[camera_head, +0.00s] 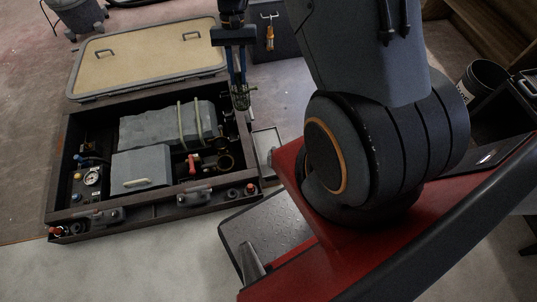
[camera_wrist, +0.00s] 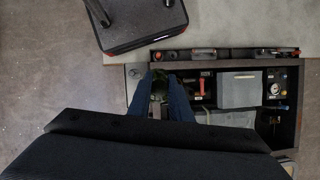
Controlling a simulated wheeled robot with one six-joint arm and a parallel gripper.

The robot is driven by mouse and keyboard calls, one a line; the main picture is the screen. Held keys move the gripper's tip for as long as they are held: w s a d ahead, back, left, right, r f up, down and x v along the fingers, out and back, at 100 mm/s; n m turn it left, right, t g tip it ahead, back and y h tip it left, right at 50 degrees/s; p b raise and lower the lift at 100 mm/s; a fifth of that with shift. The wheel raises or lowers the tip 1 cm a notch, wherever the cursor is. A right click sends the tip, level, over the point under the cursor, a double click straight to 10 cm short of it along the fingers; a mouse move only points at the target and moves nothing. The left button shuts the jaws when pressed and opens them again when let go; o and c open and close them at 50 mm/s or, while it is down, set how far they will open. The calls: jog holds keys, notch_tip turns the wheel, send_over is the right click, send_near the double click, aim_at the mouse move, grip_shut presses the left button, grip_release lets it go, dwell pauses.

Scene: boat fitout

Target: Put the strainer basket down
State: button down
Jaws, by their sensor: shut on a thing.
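My gripper (camera_head: 240,84) points down at the right edge of the open bilge compartment. It is shut on the strainer basket (camera_head: 241,101), a small dark metal mesh piece that hangs below the fingertips. In the wrist view my fingers (camera_wrist: 166,80) reach forward with the basket (camera_wrist: 160,88) between them, dark and partly hidden. The basket appears above the compartment's right rim; its exact height is hard to tell. A pale square tray (camera_head: 266,141) lies just outside that rim, below and right of the basket. It also shows in the wrist view (camera_wrist: 135,72).
The compartment (camera_head: 70,140) holds grey boxes (camera_head: 140,167), a red-handled valve (camera_head: 193,162), a gauge (camera_head: 92,178) and a bronze-coloured ring (camera_head: 226,161). A tan hatch lid (camera_head: 148,55) lies behind it. A dark panel with an orange-handled tool (camera_head: 270,38) is at the back. A black bucket (camera_head: 481,85) stands right.

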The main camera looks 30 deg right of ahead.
jog(key=w+d+f+m+t+b, duration=0.1)
jog(key=d+f+m+b, duration=0.3)
jog(key=f+b, duration=0.9)
jog(key=w+d+f+m+t+y+b, duration=0.1)
jog(key=d+f+m+b, duration=0.4)
jog(key=f+b, duration=0.9)
jog(key=w+d+f+m+t+y+b, duration=0.1)
jog(key=w+d+f+m+t+b, duration=0.2)
jog(key=f+b, duration=1)
notch_tip(320, 180, down, 5)
jog(key=w+d+m, duration=0.1)
jog(key=m, duration=0.2)
jog(key=shift+w+d+f+m, duration=0.15)
jog(key=shift+d+m, duration=0.15)
jog(key=shift+m, duration=0.1)
jog(key=shift+f+b, duration=0.2)
jog(key=shift+b, duration=0.1)
jog(key=c, duration=1.6)
grip_release()
jog(key=shift+r, duration=0.1)
jog(key=p+v, duration=0.5)
jog(key=v, duration=0.7)
jog(key=shift+d+p, duration=0.15)
jog(key=shift+p, duration=0.2)
